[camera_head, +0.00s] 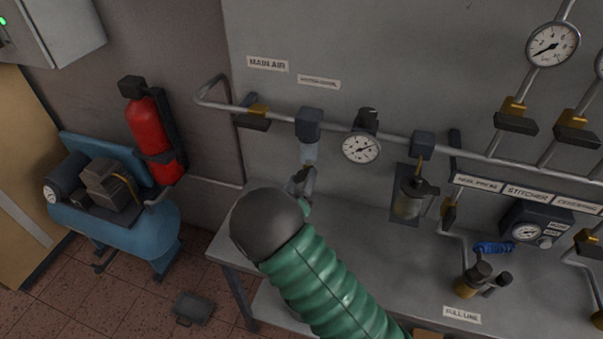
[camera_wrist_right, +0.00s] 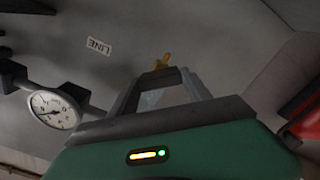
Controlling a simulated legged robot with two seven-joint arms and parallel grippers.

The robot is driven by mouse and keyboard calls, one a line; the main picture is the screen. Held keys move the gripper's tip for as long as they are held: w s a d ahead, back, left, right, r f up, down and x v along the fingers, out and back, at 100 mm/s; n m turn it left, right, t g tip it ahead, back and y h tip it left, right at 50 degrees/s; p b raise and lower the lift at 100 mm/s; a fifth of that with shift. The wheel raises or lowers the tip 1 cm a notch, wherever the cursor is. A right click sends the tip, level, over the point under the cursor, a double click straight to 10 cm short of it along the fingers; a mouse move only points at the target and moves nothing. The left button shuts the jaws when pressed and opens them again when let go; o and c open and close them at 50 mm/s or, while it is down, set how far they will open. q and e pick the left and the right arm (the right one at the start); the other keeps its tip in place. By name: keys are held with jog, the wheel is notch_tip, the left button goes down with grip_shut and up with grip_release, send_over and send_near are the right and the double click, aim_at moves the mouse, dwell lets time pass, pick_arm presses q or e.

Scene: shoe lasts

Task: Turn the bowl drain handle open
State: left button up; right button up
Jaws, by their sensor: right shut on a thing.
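The filter unit hangs on the air pipe, with a dark blue block (camera_head: 308,123) on top and a pale clear bowl (camera_head: 309,152) below it. My right gripper (camera_head: 301,180) is directly under the bowl, its arm in a green sleeve reaching up from the bottom. In the right wrist view, the fingers of my right gripper (camera_wrist_right: 163,74) close in on a small yellow drain handle (camera_wrist_right: 162,62), which sticks out past the tips. The gripper is shut on it. In the head view my gripper hides the handle. My left gripper is not in view.
A pressure gauge (camera_head: 361,148) sits just right of the bowl, and shows in the wrist view too (camera_wrist_right: 54,109). A lubricator (camera_head: 411,195) hangs further right. A red extinguisher (camera_head: 150,133) and blue compressor (camera_head: 118,226) stand at left.

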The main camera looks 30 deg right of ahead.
jog(key=n+p, duration=0.3)
jog(key=n, duration=0.2)
jog(key=shift+a+n+p, duration=0.1)
jog(key=shift+n+p, duration=0.2)
jog(key=shift+p, duration=0.1)
jog(key=shift+f+n+p, duration=0.15)
jog(key=shift+n+p, duration=0.35)
jog(key=shift+n, duration=0.6)
jog(key=shift+f+n+p, duration=0.1)
jog(key=shift+n+p, duration=0.35)
jog(key=shift+n, duration=0.65)
jog(key=shift+f, duration=0.1)
jog(key=o, duration=1.4)
jog(key=shift+w, duration=0.1)
jog(key=shift+c, duration=0.2)
